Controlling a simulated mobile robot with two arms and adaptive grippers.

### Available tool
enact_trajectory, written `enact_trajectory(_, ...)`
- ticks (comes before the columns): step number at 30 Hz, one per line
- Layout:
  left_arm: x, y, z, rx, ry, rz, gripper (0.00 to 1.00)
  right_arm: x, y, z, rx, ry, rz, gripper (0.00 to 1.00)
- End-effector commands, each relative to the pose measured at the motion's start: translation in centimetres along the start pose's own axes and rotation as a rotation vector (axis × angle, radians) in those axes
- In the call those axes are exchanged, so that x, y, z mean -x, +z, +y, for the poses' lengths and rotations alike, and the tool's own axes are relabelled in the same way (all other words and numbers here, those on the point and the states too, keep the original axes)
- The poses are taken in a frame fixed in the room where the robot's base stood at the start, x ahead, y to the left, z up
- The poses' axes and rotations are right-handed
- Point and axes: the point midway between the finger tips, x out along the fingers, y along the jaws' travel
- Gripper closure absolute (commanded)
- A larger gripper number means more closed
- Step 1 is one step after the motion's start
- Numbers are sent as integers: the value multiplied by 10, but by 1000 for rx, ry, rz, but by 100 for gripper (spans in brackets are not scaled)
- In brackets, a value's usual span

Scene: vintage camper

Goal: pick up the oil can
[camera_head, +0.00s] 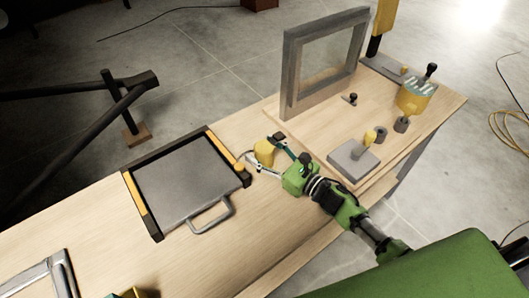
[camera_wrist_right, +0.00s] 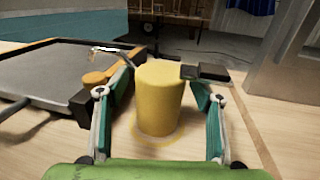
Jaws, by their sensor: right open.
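The oil can (camera_head: 265,152) is a yellow, upright, roughly cylindrical can on the wooden bench, just right of a grey case. In the right wrist view the yellow can (camera_wrist_right: 158,100) stands in the middle, between the two fingers. A thin pale spout-like piece reaches left from near its top. My right gripper (camera_head: 266,155) is open around the can, with one finger on each side. In the right wrist view a gap shows at the left finger; whether the right fingertip touches the can I cannot tell. My left gripper is not in view.
The flat grey case (camera_head: 185,175) with a handle lies left of the can. An upright grey frame (camera_head: 293,80) stands behind it. A yellow-and-teal container (camera_head: 414,97), a grey block (camera_head: 353,161) and small cylinders sit to the right. Bare bench lies in front.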

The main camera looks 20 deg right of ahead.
Motion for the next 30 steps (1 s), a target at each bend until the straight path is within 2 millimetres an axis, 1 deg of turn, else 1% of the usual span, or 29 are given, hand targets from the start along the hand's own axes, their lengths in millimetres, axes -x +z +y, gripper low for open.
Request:
enact_trajectory(3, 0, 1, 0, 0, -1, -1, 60, 0, 0, 0, 0, 0, 0, 40)
enact_trajectory(4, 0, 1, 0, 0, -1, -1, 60, 0, 0, 0, 0, 0, 0, 45)
enact_trajectory(5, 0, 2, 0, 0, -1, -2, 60, 0, 0, 0, 0, 0, 0, 53)
enact_trajectory(6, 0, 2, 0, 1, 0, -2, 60, 0, 0, 0, 0, 0, 0, 63)
enact_trajectory(8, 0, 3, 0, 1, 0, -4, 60, 0, 0, 0, 0, 0, 0, 79)
enact_trajectory(9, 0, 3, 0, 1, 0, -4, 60, 0, 0, 0, 0, 0, 0, 84)
enact_trajectory(11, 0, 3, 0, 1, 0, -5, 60, 0, 0, 0, 0, 0, 0, 84)
enact_trajectory(12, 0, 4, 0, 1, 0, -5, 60, 0, 0, 0, 0, 0, -1, 88)
enact_trajectory(19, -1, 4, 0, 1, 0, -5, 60, 0, 1, 0, 1, 0, -1, 88)
enact_trajectory(23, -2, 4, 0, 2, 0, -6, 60, 0, 6, 0, 2, 2, -3, 88)
enact_trajectory(26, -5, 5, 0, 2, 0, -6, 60, 0, 14, 0, 3, 1, -4, 88)
enact_trajectory(29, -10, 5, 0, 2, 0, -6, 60, 1, 29, 0, 7, 4, -5, 88)
enact_trajectory(30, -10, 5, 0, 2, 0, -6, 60, 4, 36, 2, 5, 4, -3, 88)
